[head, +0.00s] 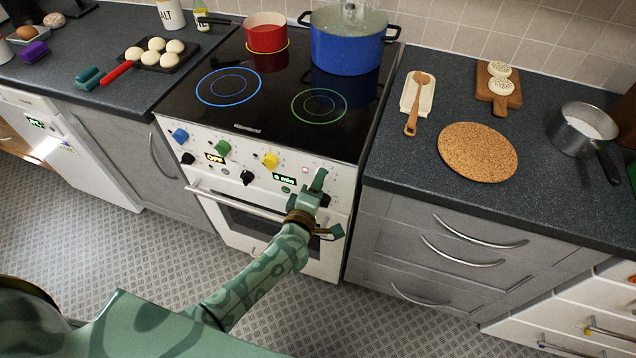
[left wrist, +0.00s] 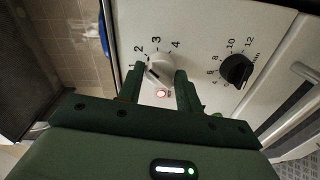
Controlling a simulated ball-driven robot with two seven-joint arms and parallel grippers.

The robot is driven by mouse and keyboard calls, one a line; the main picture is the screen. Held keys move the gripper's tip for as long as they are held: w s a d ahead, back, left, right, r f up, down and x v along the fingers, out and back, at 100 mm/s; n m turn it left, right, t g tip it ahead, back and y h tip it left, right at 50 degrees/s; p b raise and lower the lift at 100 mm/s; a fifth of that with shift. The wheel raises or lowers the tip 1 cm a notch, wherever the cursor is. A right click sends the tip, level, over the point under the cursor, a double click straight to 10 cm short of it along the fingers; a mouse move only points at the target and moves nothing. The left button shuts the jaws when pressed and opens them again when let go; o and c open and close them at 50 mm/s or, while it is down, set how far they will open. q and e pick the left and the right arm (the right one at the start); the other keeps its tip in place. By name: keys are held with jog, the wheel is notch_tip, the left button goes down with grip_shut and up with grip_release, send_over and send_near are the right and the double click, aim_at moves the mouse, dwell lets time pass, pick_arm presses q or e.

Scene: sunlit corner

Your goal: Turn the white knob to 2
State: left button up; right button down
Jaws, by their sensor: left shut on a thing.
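The white knob (left wrist: 159,71) shows in the left wrist view on the stove's white front panel, with the numbers 1 to 4 printed around its upper side. I cannot tell exactly which number its pointer faces. A small red ring light (left wrist: 161,93) glows beside it. My left gripper (head: 319,183) is at the right end of the panel in the head view and hides the knob there. Its two green fingers are shut on the white knob, one on each side. My right gripper is not in view.
A black knob (left wrist: 236,69) sits to the right in the left wrist view. Blue (head: 180,135), green (head: 223,148) and yellow (head: 270,160) knobs line the panel. The oven handle (head: 235,205) runs below. A blue pot (head: 345,48) and red pot (head: 265,38) stand on the hob.

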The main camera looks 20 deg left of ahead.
pick_arm(q)
jog(key=shift+n, duration=0.3)
jog(key=o, duration=1)
jog(key=s, duration=0.5)
jog(key=s+p, duration=0.1)
jog(key=s, duration=0.5)
jog(key=s+r+p, duration=0.1)
jog(key=s, duration=0.4)
jog(key=shift+s+a+r, duration=0.1)
jog(key=shift+s+a, duration=0.05)
jog(key=shift+a, duration=0.05)
